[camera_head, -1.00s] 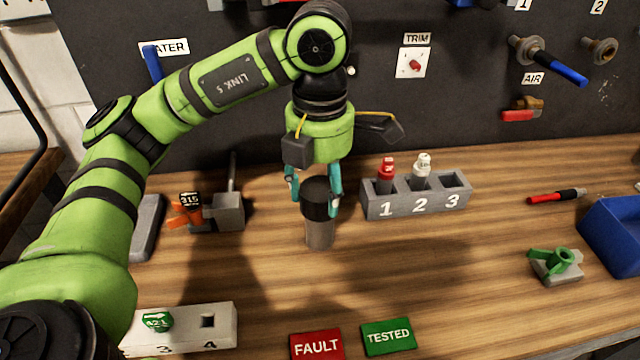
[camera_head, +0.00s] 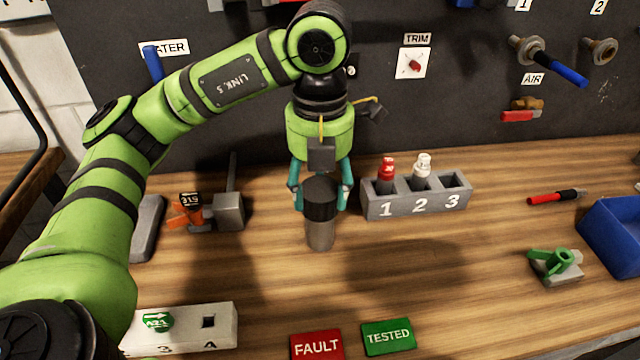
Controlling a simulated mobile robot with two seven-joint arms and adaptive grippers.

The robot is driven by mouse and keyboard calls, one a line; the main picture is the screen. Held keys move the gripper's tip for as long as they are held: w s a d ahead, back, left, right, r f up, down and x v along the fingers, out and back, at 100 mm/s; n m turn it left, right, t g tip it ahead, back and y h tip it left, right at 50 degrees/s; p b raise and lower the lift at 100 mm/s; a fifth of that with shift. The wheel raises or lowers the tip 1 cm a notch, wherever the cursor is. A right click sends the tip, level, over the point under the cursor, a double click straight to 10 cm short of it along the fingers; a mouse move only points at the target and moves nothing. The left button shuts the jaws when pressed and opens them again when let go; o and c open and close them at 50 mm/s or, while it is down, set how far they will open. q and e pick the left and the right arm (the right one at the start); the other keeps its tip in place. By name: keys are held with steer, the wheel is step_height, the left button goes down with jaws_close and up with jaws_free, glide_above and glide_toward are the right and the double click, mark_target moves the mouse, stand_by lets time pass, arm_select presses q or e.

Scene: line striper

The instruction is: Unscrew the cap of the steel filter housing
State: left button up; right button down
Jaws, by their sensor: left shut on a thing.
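The steel filter housing (camera_head: 320,236) stands upright on the wooden bench, a grey metal cylinder. Its black ribbed cap (camera_head: 321,200) sits on top of it, with no clear gap between them. My left gripper (camera_head: 321,198) points straight down from above, its teal fingers shut on the cap from both sides. My right gripper is not in view.
A grey rack (camera_head: 417,199) with a red-capped and a white-capped bottle stands just right of the housing. A grey block tool (camera_head: 229,210) is to the left. FAULT (camera_head: 317,344) and TESTED (camera_head: 388,337) plates lie in front. A blue bin (camera_head: 612,235) is far right.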

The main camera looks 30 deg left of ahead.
arm_select(q)
steer(key=shift+f, duration=0.1)
steer(key=n, duration=0.4)
steer(key=shift+n, duration=0.3)
steer(key=n, duration=0.4)
steer(key=shift+n, duration=0.3)
steer(key=o, duration=1.4)
steer(key=shift+c, duration=0.7)
